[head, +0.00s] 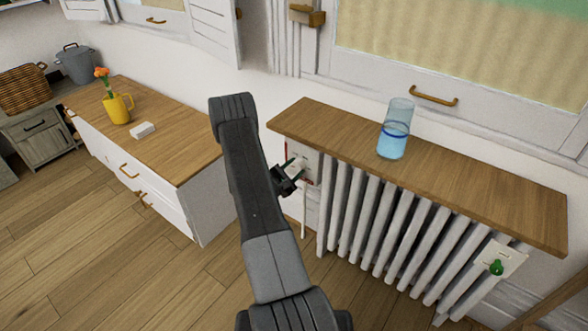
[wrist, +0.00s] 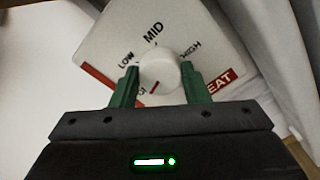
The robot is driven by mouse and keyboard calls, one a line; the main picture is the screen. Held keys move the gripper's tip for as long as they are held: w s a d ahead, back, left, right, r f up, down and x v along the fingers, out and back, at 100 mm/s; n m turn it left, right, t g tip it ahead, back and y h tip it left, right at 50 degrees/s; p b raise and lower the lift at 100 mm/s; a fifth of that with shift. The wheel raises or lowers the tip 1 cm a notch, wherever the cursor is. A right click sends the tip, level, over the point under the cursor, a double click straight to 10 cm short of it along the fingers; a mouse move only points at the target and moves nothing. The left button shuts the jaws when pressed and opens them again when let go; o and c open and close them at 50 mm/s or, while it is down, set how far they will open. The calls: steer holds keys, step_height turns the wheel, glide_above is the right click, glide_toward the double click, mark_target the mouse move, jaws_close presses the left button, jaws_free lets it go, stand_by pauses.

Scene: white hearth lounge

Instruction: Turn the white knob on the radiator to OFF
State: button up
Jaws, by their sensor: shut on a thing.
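The white knob (wrist: 159,71) sits on a white dial plate (wrist: 112,42) at the left end of the radiator (head: 372,215). In the wrist view, my gripper (wrist: 157,82) has one green finger on each side of the knob and is shut on it. The plate reads LOW, MID and HIGH, with a red band marked HEAT at the right. A red mark on the knob points to the bottom, near a small label partly hidden by the knob and finger. In the head view, my gripper (head: 292,172) is at the plate (head: 305,159), and the knob is mostly hidden.
A wooden shelf (head: 470,183) tops the radiator and carries a glass of blue water (head: 394,143). A green valve knob (head: 496,267) is at the radiator's right end. A white cabinet (head: 210,200) with a yellow mug (head: 118,109) stands left. Floor between them is clear.

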stand_by(0.4)
steer(key=o, duration=1)
steer(key=shift+c, duration=0.2)
steer(key=shift+a, duration=0.1)
steer(key=p+v, duration=0.1)
steer(key=v, duration=1.2)
steer(key=shift+s+a, duration=0.2)
steer(key=shift+s, duration=0.15)
steer(key=b+x, duration=0.1)
steer(key=x, duration=1.3)
